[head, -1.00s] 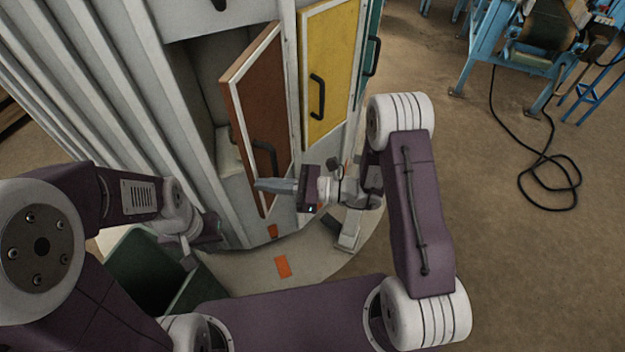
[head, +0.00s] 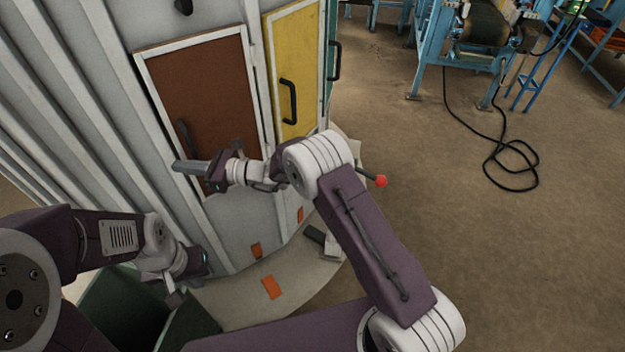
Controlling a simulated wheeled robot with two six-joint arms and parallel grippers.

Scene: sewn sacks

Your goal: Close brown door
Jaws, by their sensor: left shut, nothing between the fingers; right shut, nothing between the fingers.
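The brown door (head: 213,97) is on the grey cabinet, left of the yellow door. It lies flat in its white frame, flush with the cabinet front as far as I can see. Its dark handle (head: 187,140) is near its lower left side. My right gripper (head: 178,166) is shut and empty, in front of the door's lower left corner; I cannot tell whether it touches the door. My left gripper (head: 176,298) is shut and empty, low over the green bin, away from the door.
The yellow door (head: 294,62) and a green door (head: 332,52) beside it look shut. A dark green bin (head: 125,310) stands at lower left. Orange patches (head: 271,287) mark the pale round base. A black cable (head: 512,165) lies on the open floor at right, near blue-framed machinery (head: 428,60).

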